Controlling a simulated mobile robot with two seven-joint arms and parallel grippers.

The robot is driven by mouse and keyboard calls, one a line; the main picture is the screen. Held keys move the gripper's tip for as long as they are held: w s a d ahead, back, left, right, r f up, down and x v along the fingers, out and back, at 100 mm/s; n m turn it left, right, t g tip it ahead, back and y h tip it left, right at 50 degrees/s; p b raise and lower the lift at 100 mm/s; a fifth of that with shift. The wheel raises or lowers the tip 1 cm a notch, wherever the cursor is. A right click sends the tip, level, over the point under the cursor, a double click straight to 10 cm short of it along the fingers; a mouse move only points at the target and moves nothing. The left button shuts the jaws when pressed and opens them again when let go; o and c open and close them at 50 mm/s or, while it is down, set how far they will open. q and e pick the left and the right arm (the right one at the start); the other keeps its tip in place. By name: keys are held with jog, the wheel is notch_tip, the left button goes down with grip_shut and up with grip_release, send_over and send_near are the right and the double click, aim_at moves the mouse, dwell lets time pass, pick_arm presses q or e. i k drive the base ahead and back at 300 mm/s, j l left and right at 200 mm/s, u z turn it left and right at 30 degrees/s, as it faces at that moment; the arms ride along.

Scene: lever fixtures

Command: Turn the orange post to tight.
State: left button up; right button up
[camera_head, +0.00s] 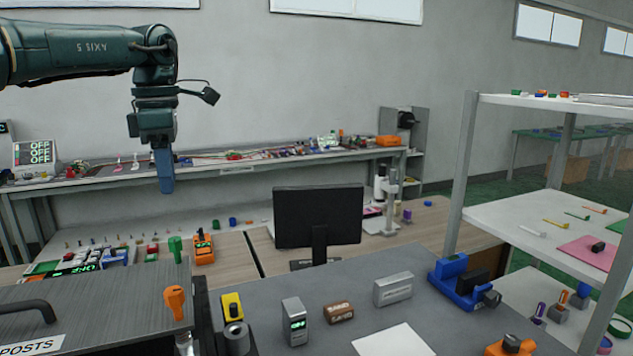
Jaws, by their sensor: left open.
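The orange post (175,302) stands at the right end of a grey panel at lower left, its wide head on top and a metallic stem below. My left gripper (166,190) hangs from the arm that comes in from the left. It points down, well above and apart from the orange post. The gripper is open, though its fingers overlap from this angle, and nothing shows between them. My right gripper is not in view. A label reading POSTS (35,345) is on the panel's front.
A black handle (28,310) sits on the panel. A yellow-and-black device (232,307) and a grey meter (294,321) stand right of the post. A monitor (318,215) stands behind. A blue vise (460,283) and white shelving (550,220) are at right. The air around the gripper looks clear.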

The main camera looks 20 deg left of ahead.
aim_at(174, 295)
jog(key=k+l, duration=1.15)
jog(key=l, duration=0.25)
